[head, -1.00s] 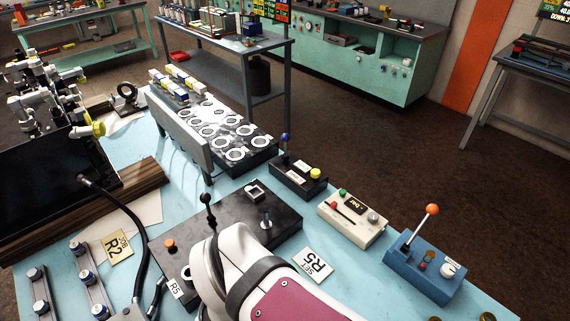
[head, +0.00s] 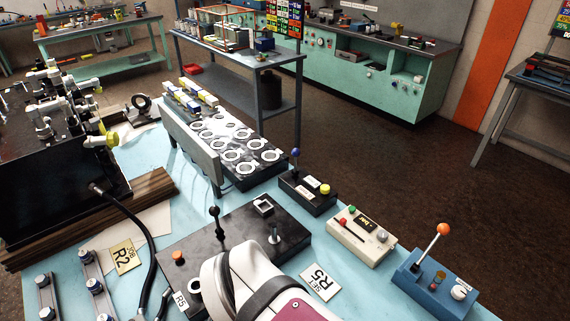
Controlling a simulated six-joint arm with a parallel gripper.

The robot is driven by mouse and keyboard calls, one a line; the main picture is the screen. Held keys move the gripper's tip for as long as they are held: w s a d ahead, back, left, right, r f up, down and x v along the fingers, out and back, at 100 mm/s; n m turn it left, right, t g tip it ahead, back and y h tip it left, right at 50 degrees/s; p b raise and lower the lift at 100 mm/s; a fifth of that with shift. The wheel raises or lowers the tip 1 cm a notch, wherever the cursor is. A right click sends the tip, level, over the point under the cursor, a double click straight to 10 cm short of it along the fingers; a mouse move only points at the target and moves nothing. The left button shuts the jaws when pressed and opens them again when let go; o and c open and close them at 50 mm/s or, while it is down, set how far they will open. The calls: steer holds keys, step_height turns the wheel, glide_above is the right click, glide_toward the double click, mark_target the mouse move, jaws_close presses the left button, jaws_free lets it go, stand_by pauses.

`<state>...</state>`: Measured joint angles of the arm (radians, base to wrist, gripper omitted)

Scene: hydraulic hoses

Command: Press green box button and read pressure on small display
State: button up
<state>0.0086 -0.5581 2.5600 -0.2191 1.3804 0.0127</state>
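A cream box (head: 348,242) stands on the light blue table, right of centre. It carries a small green button (head: 351,209) at its far left corner, a dark small display (head: 368,222) marked "bar", a red lever (head: 344,222) and a grey knob (head: 382,237). Any number on the display is too small to read. My white arm (head: 238,270) reaches in from the bottom edge, in front of the black block and left of the cream box. My gripper cannot be made out. Nothing of mine touches the cream box.
A black box with a blue-tipped lever (head: 296,165) and yellow button (head: 325,188) stands behind it. A blue box with an orange-topped lever (head: 443,229) stands to the right. The black block has an upright black lever (head: 216,222). A black hose (head: 139,222) curves at left.

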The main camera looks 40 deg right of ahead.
jaws_close()
stand_by(0.5)
steer(key=shift+w, duration=0.1)
stand_by(0.8)
